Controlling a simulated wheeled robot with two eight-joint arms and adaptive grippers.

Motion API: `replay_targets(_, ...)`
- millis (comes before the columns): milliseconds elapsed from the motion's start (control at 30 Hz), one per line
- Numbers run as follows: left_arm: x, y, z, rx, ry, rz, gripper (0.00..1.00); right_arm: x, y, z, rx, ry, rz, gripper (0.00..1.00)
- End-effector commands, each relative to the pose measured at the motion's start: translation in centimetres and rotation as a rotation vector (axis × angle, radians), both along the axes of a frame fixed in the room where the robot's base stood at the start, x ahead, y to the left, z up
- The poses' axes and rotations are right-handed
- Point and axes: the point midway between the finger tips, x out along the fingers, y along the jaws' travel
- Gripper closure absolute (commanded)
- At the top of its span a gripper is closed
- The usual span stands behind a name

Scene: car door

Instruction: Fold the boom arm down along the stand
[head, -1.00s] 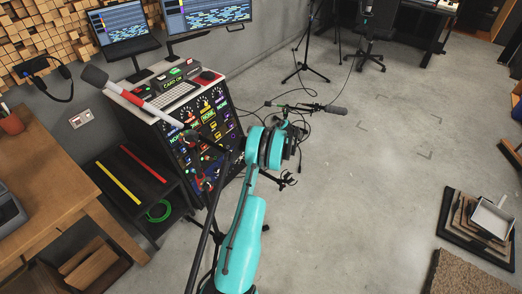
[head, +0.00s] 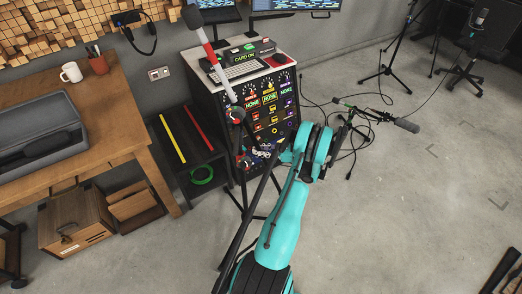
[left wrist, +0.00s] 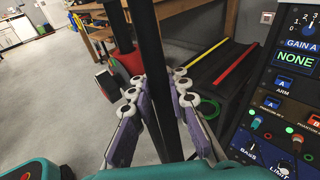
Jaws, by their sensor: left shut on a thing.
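The boom arm (head: 217,65), a tube with red and white bands, slopes steeply up to the left to a dark foam microphone (head: 192,16). Its lower end meets a dark joint (head: 236,115) in front of the rack. Thin dark stand legs (head: 246,195) show below. My left gripper (head: 262,156) is small and partly hidden by my teal arm in the head view. In the left wrist view, its purple-padded fingers (left wrist: 157,90) are shut around a black pole (left wrist: 150,45). I cannot tell whether this pole is the stand or the boom's dark part. My right gripper is not in view.
An equipment rack (head: 268,100) with lit knobs stands close behind the boom. A wooden table (head: 105,120) is at the left, beside a low black shelf (head: 180,150). Another microphone stand (head: 375,115) and cables are to the right. Open floor (head: 410,220) lies at the lower right.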

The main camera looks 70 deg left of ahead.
Motion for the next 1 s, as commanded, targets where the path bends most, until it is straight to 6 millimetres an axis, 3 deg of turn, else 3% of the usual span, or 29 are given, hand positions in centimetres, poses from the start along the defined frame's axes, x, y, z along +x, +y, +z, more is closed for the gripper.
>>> replay_targets(133,-0.1,0.0,-0.2,-0.002,-0.003,0.003,1.00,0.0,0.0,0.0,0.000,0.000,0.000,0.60)
replay_targets(167,-0.1,0.0,-0.2,-0.002,-0.003,0.003,0.79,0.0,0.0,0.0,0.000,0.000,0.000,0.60)
replay_targets(233,-0.1,0.0,-0.1,-0.001,-0.004,0.003,0.62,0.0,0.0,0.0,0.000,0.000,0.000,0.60)
replay_targets(633,0.8,-0.3,0.1,0.000,-0.002,-0.002,0.62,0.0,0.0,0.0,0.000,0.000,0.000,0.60)
replay_targets(1000,7.3,-3.8,1.2,-0.001,-0.002,-0.001,0.62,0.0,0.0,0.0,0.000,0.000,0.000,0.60)
